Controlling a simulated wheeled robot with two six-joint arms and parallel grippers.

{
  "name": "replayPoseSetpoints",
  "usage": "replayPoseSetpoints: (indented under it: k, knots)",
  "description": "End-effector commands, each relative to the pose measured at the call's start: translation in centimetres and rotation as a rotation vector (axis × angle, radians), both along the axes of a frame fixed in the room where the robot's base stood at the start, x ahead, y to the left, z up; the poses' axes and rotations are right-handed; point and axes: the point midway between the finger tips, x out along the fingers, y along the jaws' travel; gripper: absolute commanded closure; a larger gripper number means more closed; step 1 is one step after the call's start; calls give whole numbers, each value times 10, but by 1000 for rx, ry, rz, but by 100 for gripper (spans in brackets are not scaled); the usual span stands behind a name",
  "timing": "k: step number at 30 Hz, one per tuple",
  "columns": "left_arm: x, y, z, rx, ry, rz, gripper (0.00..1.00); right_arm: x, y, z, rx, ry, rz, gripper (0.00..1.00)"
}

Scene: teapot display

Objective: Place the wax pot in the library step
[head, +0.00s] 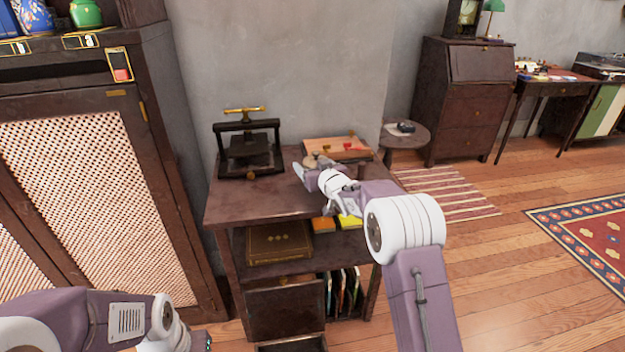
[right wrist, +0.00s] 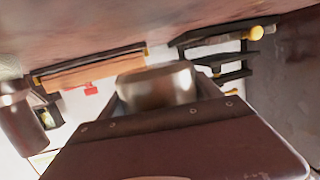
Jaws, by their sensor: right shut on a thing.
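My right gripper (head: 311,165) is over the top of the dark wooden table and shut on a small round metallic pot, which I take for the wax pot (right wrist: 156,86). In the right wrist view the pot sits between the fingers, its side brownish grey and shiny. In the head view the gripper and arm largely cover it. A dark wooden piece with a flat top (head: 286,308), perhaps the library step, stands low in front of the table; its lower part is cut off by the picture edge. Of my left arm only the forearm and wrist show, at lower left.
A black press (head: 248,150) and an orange-brown board (head: 337,148) stand on the table's back. A dark cup (right wrist: 22,122) is near the gripper. The shelf below holds a brown box (head: 279,242). A cabinet (head: 70,200) rises left. The table's front left is clear.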

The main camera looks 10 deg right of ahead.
Motion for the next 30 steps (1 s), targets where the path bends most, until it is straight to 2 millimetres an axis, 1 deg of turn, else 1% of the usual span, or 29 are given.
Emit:
replayPoseSetpoints:
  k: [6, 7, 13, 17, 18, 20, 21, 30]
  knots:
    - [0, 0, -22, 0, 0, 0, 58, 0, 0, -37, 1, -2, 0, 93]
    - [0, 0, -23, 0, 0, 0, 58, 0, 0, -39, 1, -3, 0, 93]
    - [0, 0, -20, 0, 0, 0, 58, 0, 0, -37, 1, -3, 0, 93]
    - [0, 0, -23, 0, 0, 0, 58, 0, 0, -41, 1, -3, 0, 93]
    - [0, 0, -23, 0, 0, 0, 58, 0, -1, -43, 1, 1, 0, 24]
    - [0, 0, -22, 0, 0, 0, 58, 0, -1, -42, 1, 1, 0, 7]
    - [0, 0, -22, 0, 0, 0, 58, 0, -1, -42, 1, 1, 0, 5]
    - [0, 0, -21, 0, 0, 0, 58, 0, 0, -40, 0, 0, 0, 5]
